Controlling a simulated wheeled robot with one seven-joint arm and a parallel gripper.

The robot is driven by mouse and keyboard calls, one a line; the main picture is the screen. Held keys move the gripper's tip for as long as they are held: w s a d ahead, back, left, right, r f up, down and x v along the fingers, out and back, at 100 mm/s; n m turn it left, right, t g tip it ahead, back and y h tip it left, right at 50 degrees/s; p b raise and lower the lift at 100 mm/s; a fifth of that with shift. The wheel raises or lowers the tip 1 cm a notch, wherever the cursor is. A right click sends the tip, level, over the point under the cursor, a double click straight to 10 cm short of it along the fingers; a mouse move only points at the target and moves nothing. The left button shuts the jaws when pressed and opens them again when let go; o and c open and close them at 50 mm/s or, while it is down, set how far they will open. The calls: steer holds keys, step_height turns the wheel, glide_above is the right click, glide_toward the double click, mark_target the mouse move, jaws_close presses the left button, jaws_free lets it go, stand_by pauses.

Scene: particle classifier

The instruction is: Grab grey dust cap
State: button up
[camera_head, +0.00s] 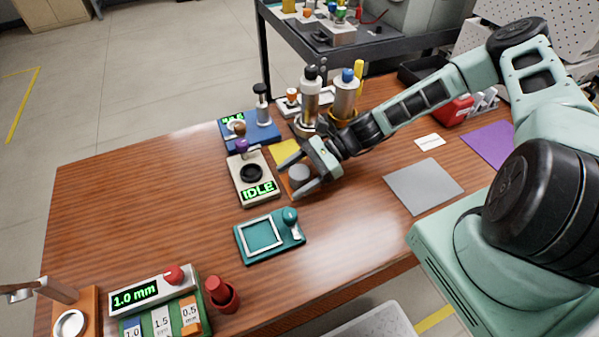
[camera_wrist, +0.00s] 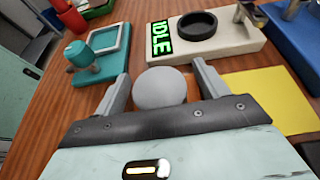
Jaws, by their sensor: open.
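The grey dust cap (camera_head: 299,174) is a round, light grey piece low over the table, right of the device that reads IDLE. In the wrist view the cap (camera_wrist: 160,88) shows as a pale disc between my two fingers. My gripper (camera_head: 298,176) is open, with one finger on each side of the cap.
The IDLE device (camera_head: 247,183) stands just left of my gripper, and a teal framed device (camera_head: 262,236) is in front. Bottles (camera_head: 309,95) stand close behind my gripper. A yellow sheet (camera_head: 285,152) lies beside it. A grey mat (camera_head: 424,187) lies right.

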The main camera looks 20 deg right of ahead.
steer(key=shift+a+f, duration=0.15)
steer(key=shift+a, duration=0.1)
steer(key=c, duration=1)
steer(key=shift+c, duration=0.2)
